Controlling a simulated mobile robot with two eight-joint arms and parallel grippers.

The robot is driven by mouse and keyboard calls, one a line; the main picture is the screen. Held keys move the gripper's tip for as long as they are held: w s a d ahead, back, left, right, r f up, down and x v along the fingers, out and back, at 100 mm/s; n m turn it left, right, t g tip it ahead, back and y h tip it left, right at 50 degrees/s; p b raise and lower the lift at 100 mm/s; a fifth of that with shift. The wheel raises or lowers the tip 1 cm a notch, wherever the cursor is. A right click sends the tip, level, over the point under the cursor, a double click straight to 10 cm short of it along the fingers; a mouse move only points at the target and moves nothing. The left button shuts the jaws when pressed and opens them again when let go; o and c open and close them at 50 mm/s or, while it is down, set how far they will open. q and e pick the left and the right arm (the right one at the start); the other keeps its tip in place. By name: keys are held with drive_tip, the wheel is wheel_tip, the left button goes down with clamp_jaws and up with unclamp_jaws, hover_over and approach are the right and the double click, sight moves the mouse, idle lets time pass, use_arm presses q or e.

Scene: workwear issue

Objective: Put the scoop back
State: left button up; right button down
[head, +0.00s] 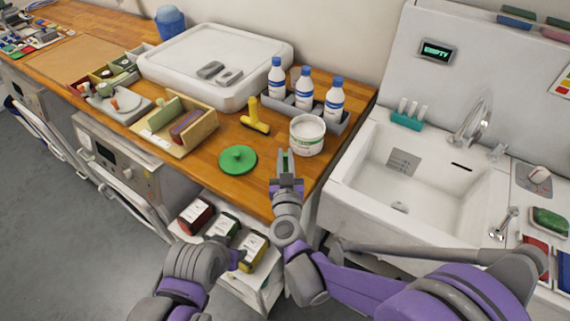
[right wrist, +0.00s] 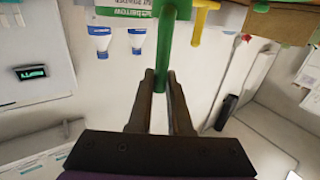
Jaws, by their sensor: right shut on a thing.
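My right gripper (head: 285,158) is over the counter's front edge, in front of the white tub (head: 306,146). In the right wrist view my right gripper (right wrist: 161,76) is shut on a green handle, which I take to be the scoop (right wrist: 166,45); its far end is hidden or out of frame. The tub is open, with pale contents and a green-and-white label. A round green lid (head: 238,160) with a knob lies on the wood left of the gripper. My left gripper (head: 238,260) is low, beside the cart; its fingers are too unclear to read.
Several blue-capped bottles (head: 305,92) stand in a grey rack behind the tub. A yellow T-shaped tool (head: 255,118) lies left of it. A wooden organiser (head: 182,132) is further left. The sink (head: 405,170) is right. A cart with containers (head: 225,230) stands below the counter.

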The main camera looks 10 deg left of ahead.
sight(285, 166)
drive_tip(key=shift+f, duration=1.35)
drive_tip(key=shift+f, duration=0.15)
drive_tip(key=c, duration=1.3)
unclamp_jaws()
drive_tip(key=shift+f, duration=0.1)
drive_tip(key=o, duration=0.5)
drive_tip(key=shift+c, duration=0.2)
